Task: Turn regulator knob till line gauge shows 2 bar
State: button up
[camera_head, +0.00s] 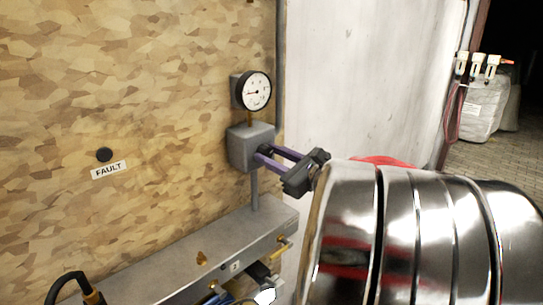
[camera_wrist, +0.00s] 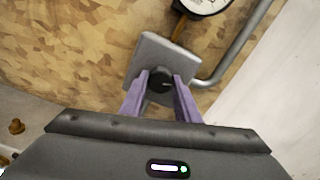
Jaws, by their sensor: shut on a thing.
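The line gauge (camera_head: 254,91) is a round white dial with a black rim, mounted above the grey regulator body (camera_head: 244,148) on the board. Its needle points to the left; the numbers are too small to read. Part of the gauge shows at the top of the wrist view (camera_wrist: 203,3). The black regulator knob (camera_wrist: 160,80) is on the front of the grey body. My gripper (camera_head: 262,155) has its purple fingers on either side of the knob and is shut on it. In the wrist view my gripper (camera_wrist: 161,84) hides part of the knob's sides.
A grey metal ledge (camera_head: 190,262) with brass fittings and a cable runs below the regulator. A FAULT label (camera_head: 108,170) sits under a black button (camera_head: 104,155) on the board. A grey pipe (camera_wrist: 240,50) runs beside the regulator. A pale wall (camera_head: 350,80) stands to the right.

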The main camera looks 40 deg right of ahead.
jog(key=shift+m, duration=0.9)
jog(key=o, duration=1)
jog(key=shift+o, duration=0.2)
jog(key=s, duration=1.3)
jog(key=shift+s+d, duration=0.15)
jog(key=shift+s, duration=0.25)
